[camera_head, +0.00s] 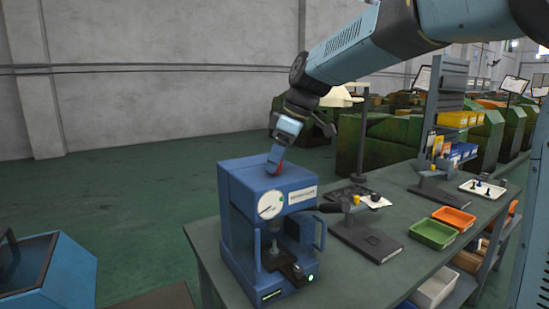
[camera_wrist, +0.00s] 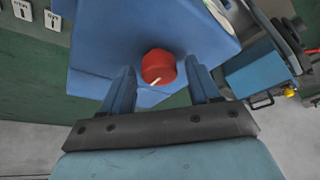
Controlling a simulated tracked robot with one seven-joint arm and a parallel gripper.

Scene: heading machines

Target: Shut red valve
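The red valve (camera_wrist: 158,66) is a round red knob with a white pointer line, on the blue machine (camera_wrist: 105,40). In the wrist view it sits between and just beyond the two blue fingers of my gripper (camera_wrist: 162,88), with gaps on both sides. My gripper is open. In the head view the gripper (camera_head: 275,160) points down at the top rear of the blue machine (camera_head: 237,195).
The machine, with a white dial (camera_head: 270,204), stands on a grey-green workbench (camera_head: 335,285). To its right are a black stand (camera_head: 365,238), a green tray (camera_head: 433,233) and an orange tray (camera_head: 454,217). A blue box (camera_head: 48,268) stands at the lower left.

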